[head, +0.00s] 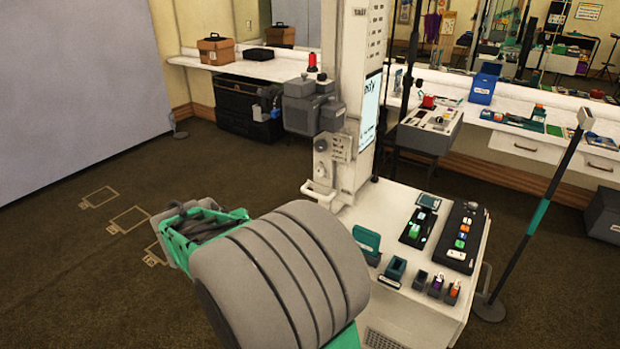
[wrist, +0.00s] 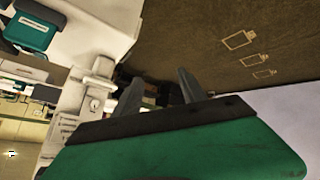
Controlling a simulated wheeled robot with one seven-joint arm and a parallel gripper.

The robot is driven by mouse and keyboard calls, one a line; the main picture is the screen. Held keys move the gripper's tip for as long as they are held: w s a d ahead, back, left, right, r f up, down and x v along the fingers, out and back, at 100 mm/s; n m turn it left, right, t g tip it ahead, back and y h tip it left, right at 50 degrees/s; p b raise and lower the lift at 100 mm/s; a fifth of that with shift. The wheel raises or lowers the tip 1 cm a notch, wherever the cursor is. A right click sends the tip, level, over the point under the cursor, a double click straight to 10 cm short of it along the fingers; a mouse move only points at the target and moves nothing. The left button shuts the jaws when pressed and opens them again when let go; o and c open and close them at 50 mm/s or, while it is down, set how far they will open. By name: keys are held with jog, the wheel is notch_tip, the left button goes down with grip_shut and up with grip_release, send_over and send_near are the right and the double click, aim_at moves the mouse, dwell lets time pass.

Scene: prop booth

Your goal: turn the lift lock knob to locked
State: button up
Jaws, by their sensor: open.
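The lift lock knob appears to be the small round pale knob (head: 321,145) on the grey plate at the side of the white column (head: 352,100), beside a small printed label (head: 340,148). Its pointer is too small to read. In the wrist view the picture is roughly upside down, and pale fittings on the column (wrist: 94,104) show left of the fingers; I cannot tell the knob's setting there. My gripper (wrist: 157,84) is open and empty, its two dark fingers apart from the column. In the head view my green gripper body shows lower left of the knob; its fingertips are not clear.
A white handle (head: 318,191) juts out below the knob. A grey motor-like box (head: 303,108) sits above left of it. The console top (head: 398,262) holds small bins and button panels. A post (head: 535,215) stands at right.

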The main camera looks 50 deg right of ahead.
jog(key=d+m+g+h, duration=0.2)
jog(key=d+h, duration=0.4)
jog(key=d, duration=1.1)
jog(key=h+b, duration=0.1)
jog(key=h, duration=0.3)
send_near(319, 172)
jog(key=shift+n, duration=0.5)
jog(key=d, duration=0.2)
jog(key=w+d+p, duration=0.1)
jog(key=d, duration=0.5)
jog(key=shift+w+d+f+p, duration=0.25)
jog(key=shift+w+p, duration=0.05)
grip_shut()
